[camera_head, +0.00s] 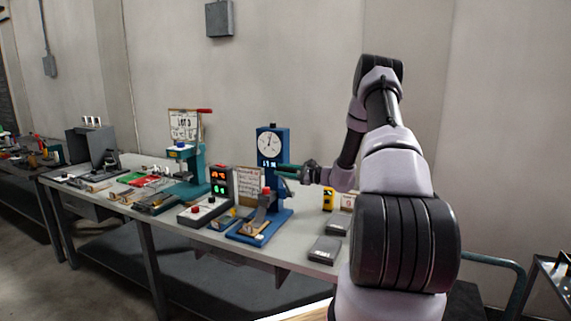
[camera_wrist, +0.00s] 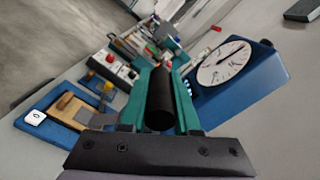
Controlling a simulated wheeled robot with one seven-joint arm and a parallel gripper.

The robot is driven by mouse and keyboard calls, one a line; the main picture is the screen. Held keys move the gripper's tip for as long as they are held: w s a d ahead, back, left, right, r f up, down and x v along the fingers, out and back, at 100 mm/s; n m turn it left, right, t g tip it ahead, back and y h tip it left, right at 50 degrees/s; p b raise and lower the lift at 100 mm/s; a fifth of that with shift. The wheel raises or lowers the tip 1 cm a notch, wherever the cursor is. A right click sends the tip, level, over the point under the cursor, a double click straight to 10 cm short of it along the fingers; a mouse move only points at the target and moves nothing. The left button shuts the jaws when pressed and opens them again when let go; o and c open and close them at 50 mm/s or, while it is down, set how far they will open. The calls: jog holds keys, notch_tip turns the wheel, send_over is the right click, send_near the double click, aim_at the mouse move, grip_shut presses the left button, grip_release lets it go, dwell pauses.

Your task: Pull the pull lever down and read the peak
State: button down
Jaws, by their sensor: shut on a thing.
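The blue pull tester (camera_head: 283,145) stands on the bench with a round white dial (camera_head: 270,143) and a small lit readout (camera_head: 268,164), its digits too small to read surely. In the wrist view the dial (camera_wrist: 224,63) shows at the right, its hand too blurred to read. The pull lever's black cylindrical grip (camera_wrist: 160,102) lies between the teal fingers of my gripper (camera_wrist: 163,80), which is shut on it. In the head view my gripper (camera_head: 290,170) is beside the tester's column, below the dial, and hides the lever.
A control box with a red and green display (camera_head: 220,180) stands left of the tester. A teal press (camera_head: 190,165) is farther left. Grey flat blocks (camera_head: 325,249) and a yellow device (camera_head: 328,198) lie to the right. The tester's blue base (camera_head: 247,235) reaches the bench's front.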

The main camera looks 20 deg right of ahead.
jog(key=s+a+f+n, duration=0.2)
jog(key=s+a+f, duration=0.1)
jog(key=f, duration=0.3)
jog(key=shift+s+a+n, duration=0.25)
jog(key=shift+s+n, duration=0.05)
jog(key=shift+n, duration=0.1)
jog(key=shift+s+f, duration=0.1)
jog(key=shift+f, duration=0.05)
jog(key=c, duration=0.7)
grip_release()
jog(key=shift+o, duration=0.2)
jog(key=v, duration=1)
jog(key=shift+s+d, duration=0.2)
jog(key=shift+d, duration=0.1)
